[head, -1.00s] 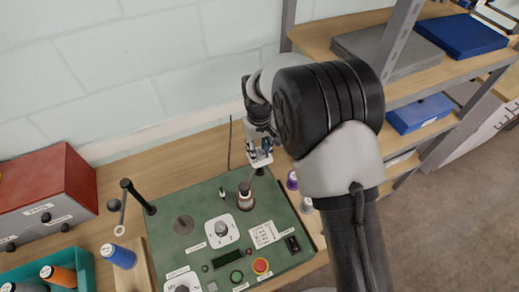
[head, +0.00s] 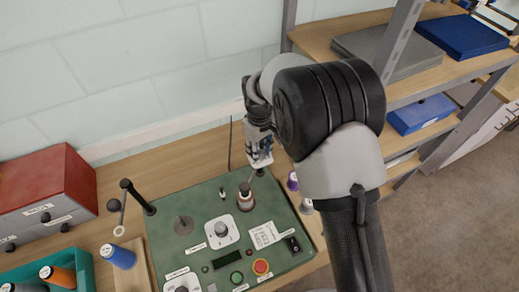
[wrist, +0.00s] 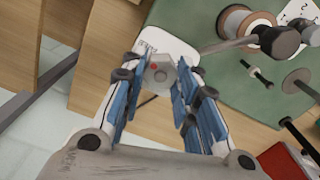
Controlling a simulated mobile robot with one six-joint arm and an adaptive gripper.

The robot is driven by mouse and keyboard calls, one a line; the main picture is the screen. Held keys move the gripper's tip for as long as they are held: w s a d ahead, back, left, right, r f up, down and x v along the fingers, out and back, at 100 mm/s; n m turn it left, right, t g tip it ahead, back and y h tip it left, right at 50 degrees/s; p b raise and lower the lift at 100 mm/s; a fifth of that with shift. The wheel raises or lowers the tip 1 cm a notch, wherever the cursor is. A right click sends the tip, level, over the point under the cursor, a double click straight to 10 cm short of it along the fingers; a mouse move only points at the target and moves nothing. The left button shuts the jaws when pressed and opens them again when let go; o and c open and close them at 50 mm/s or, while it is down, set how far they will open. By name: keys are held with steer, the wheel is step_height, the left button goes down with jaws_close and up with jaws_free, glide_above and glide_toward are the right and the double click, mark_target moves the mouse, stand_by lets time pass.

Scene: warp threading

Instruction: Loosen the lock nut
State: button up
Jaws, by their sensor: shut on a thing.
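The lock nut (wrist: 160,72) is a grey hexagonal piece with a red dot on its face. In the wrist view it sits between the blue-padded fingers of my gripper (wrist: 161,80), which is shut on it. A white plate (wrist: 166,42) shows just beyond the nut. In the head view my gripper (head: 261,159) is at the back right corner of the green panel (head: 205,262), and the nut cannot be made out there. A thin rod runs from near the nut toward a spool (wrist: 235,22) on the panel.
The spool also shows in the head view (head: 246,197), close to my gripper. A black post (head: 136,195) stands at the panel's left. A red cabinet (head: 70,185) and teal tray (head: 82,268) are at the left. A shelf (head: 400,90) stands at the right.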

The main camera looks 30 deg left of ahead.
steer(key=o, duration=1.1)
steer(key=shift+c, duration=0.2)
step_height(320, 180, up, 12)
